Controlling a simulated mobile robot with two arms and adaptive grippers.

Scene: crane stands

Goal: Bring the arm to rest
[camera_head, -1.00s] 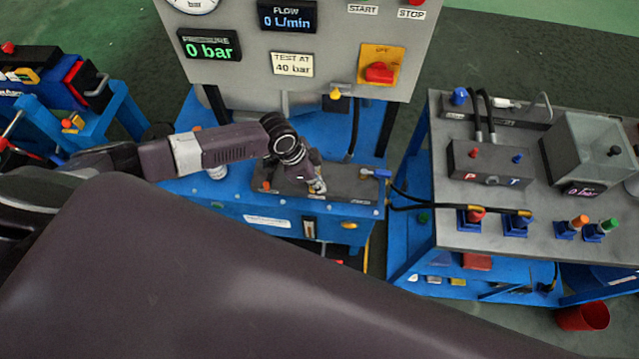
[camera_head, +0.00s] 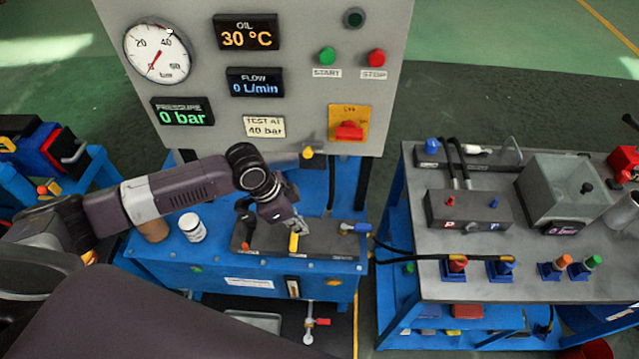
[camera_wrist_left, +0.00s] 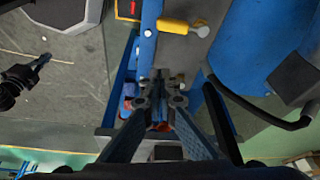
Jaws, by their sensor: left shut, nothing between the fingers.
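My left arm reaches in from the left in the head view. Its left gripper (camera_head: 293,222) is shut and empty, pointing down over the dark valve block (camera_head: 330,241) on the blue bench (camera_head: 200,262). A yellow lever (camera_head: 293,243) stands on the block just below the fingertips; I cannot tell whether they touch it. In the left wrist view the left gripper (camera_wrist_left: 160,82) has its fingers together, with nothing between them. A yellow handle (camera_wrist_left: 180,26) lies beyond the tips there, apart from them. My right gripper is not in view.
A grey gauge panel (camera_head: 290,105) rises behind the bench, reading 0 bar. A white-lidded jar (camera_head: 192,228) and a brown cylinder (camera_head: 153,230) stand left of the block. A second bench (camera_head: 440,275) with fittings and a grey tank (camera_head: 565,190) stands at right.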

